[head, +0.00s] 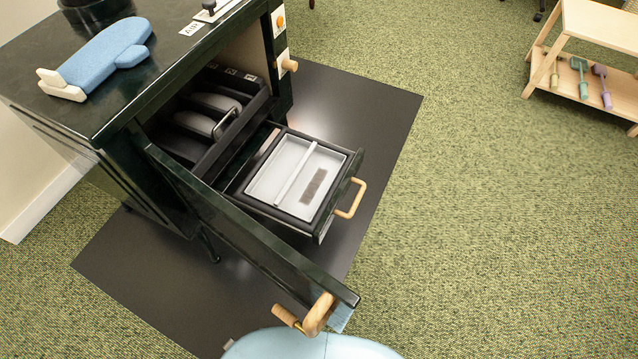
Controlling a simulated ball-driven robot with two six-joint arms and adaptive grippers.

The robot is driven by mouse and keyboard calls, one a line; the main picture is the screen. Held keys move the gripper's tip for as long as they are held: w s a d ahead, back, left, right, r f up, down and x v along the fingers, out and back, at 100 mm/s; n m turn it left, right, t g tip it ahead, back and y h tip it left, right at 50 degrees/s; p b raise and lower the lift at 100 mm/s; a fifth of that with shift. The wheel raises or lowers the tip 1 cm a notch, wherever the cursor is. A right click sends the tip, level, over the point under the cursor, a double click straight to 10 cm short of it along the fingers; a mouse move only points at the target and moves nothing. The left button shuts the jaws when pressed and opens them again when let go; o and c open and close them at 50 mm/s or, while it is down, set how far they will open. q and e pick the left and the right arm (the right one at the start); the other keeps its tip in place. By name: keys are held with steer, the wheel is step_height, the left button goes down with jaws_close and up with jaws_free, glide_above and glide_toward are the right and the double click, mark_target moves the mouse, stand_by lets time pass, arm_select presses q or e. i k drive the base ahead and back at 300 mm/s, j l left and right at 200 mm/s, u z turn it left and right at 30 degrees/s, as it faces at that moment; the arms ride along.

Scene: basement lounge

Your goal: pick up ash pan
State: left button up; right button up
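The ash pan looks to be the shallow light grey rectangular tray (265,182) in the pulled-out lower drawer of the dark green stove. A pale bar (296,174) runs across it, and a small dark grey patch (314,186) lies on its right part. The black drawer (331,205) has a wooden loop handle (351,199) on its front. Neither of my grippers shows in the head view.
The stove door (245,230) stands open, reaching toward me in front of the drawer, with a wooden handle (318,315). A blue mitt (102,58) lies on the stove top. A dark mat (385,112) lies below. A wooden shelf (590,85) stands at upper right; green floor between is clear.

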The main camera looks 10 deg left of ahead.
mark_target(297, 175)
steer(key=i+l, duration=0.3)
steer(key=u, duration=0.45)
steer(key=l+u, duration=0.15)
steer(key=u, duration=0.3)
steer(key=i+l+u, duration=0.1)
steer(key=u, duration=0.8)
